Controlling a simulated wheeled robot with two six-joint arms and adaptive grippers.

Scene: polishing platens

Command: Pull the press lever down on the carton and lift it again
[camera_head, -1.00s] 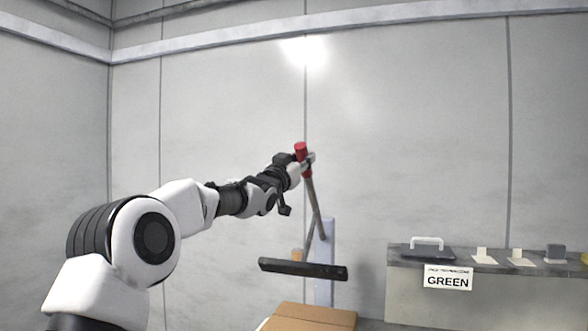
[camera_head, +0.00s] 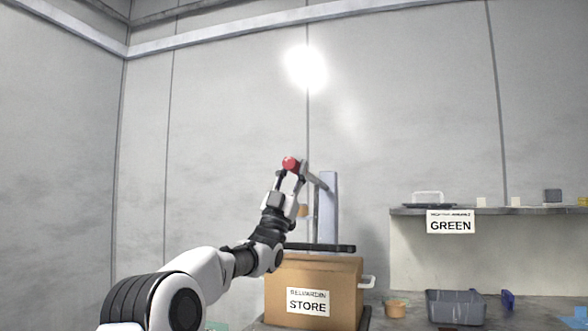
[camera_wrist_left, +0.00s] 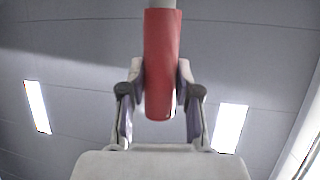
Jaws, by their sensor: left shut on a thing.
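The press stands behind and above a brown carton (camera_head: 340,285) with a "STORE" label. Its red lever grip (camera_head: 290,162) now points toward me, near the height of the top of the pale upright post (camera_head: 329,205). My left gripper (camera_head: 291,172) is shut on the red grip. In the left wrist view, the red grip (camera_wrist_left: 162,60) sits between the two fingers (camera_wrist_left: 160,92). The dark press plate (camera_head: 325,247) lies at the carton's top; I cannot tell whether it touches. My arm hides part of the lever and the carton's left side. My right gripper is not in view.
A grey shelf (camera_head: 405,240) with a "GREEN" sign (camera_head: 450,222) stands at the right. Below it are a dark grey bin (camera_head: 456,308), a small orange-brown cup (camera_head: 397,308) and a blue item (camera_head: 508,300). The wall behind is bare.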

